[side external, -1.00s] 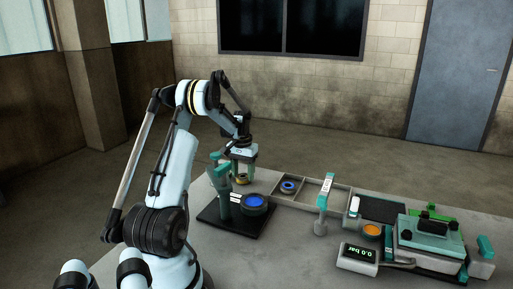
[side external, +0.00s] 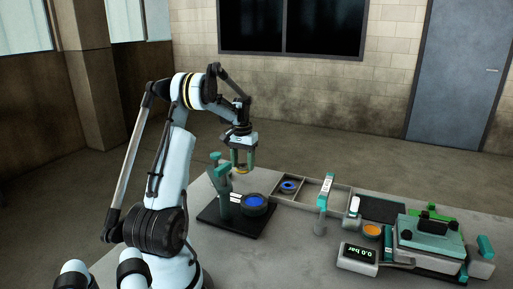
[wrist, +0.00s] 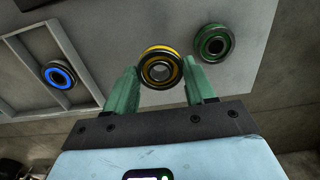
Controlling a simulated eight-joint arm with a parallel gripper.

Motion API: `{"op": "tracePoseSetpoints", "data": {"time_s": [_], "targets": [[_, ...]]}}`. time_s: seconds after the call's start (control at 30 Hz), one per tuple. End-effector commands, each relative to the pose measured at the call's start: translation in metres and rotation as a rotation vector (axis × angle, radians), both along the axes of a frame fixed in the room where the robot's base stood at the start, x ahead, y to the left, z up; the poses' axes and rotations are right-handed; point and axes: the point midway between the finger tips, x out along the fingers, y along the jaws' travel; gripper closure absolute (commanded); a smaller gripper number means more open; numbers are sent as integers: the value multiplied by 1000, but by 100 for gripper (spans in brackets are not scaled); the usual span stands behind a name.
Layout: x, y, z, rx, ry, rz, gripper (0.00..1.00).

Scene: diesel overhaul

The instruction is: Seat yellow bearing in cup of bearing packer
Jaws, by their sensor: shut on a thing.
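The yellow bearing (wrist: 161,69) is between the two green fingers of my gripper (wrist: 162,80) in the wrist view. My gripper is shut on it, and its ring faces the camera. In the side view my gripper (side external: 243,167) hangs above the table with the yellow bearing (side external: 241,171) low between the fingertips, partly hidden. The device that looks like the bearing packer has a black base (side external: 222,218), a teal-topped post (side external: 220,178) and a round dark cup (side external: 254,206) with a blue inside. The cup is in front of and below my gripper, apart from the bearing.
A green bearing (wrist: 213,42) lies on the table beside the yellow one in the wrist view. A blue bearing (side external: 288,187) sits in a compartment of the divided tray (side external: 318,188). A teal-handled tool (side external: 326,190), an orange-topped cup (side external: 371,231) and a pressure readout (side external: 358,258) stand to the right.

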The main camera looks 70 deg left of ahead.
Motion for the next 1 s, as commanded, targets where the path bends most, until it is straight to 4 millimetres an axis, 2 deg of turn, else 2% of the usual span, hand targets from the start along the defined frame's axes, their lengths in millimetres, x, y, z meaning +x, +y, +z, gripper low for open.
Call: {"op": "tracePoseSetpoints", "data": {"time_s": [0.43, 0.57, 0.77, 1.0], "targets": [[0, -1, 4, 0, 0, 0, 76], [1, -10, 11, 0, 0, -1, 76], [3, -49, 35, 0, 0, -5, 76], [-5, -111, 61, 0, 0, -4, 76]]}}
